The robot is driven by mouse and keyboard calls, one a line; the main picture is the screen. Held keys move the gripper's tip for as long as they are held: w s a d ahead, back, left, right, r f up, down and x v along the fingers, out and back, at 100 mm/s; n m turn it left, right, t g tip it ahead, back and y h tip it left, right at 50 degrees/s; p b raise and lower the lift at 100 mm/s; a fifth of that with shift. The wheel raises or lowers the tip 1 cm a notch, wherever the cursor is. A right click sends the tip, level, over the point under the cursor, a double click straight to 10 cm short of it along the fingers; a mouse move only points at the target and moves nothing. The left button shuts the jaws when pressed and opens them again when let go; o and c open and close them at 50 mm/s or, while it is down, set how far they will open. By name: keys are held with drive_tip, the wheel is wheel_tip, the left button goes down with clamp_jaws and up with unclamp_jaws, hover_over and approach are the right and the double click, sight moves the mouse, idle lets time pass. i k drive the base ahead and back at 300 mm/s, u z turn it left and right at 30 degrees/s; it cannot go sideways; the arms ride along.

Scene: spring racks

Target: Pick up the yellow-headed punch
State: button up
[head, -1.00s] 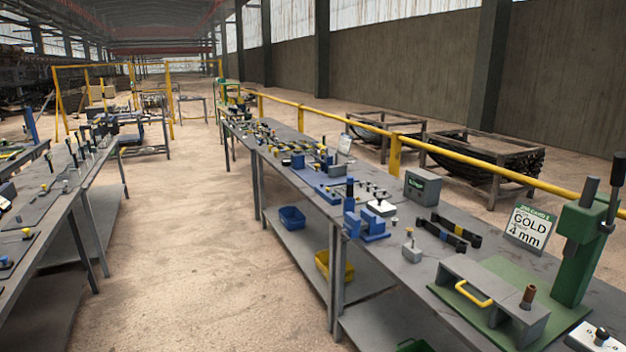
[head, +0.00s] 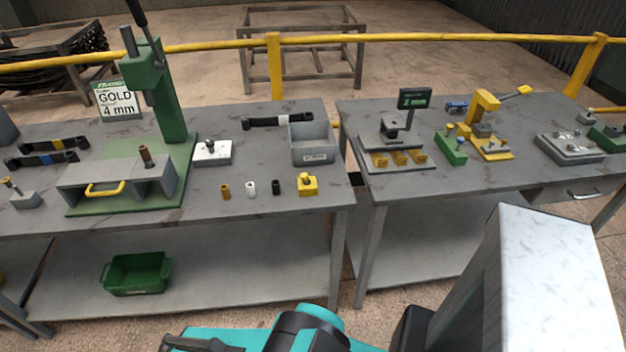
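A small punch with a yellowish head (head: 8,181) stands in a grey block (head: 25,200) at the far left of the near bench; it is small, and I cannot be sure it is the yellow-headed punch. A yellow block with a knob on top (head: 307,185) sits near the bench's front right corner. Parts of my teal and black arm show at the bottom edge. I cannot make out my gripper's fingertips there, and nothing on the bench is touched by my arm.
A yellow rail (head: 420,39) runs behind.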

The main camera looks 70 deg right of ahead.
sight(304, 177)
drive_tip(key=u, duration=0.85)
drive_tip(key=k, duration=0.1)
drive_tip(key=z, duration=2.6)
drive_tip(key=k, duration=1)
drive_tip(key=z, duration=0.2)
drive_tip(key=i, duration=0.8)
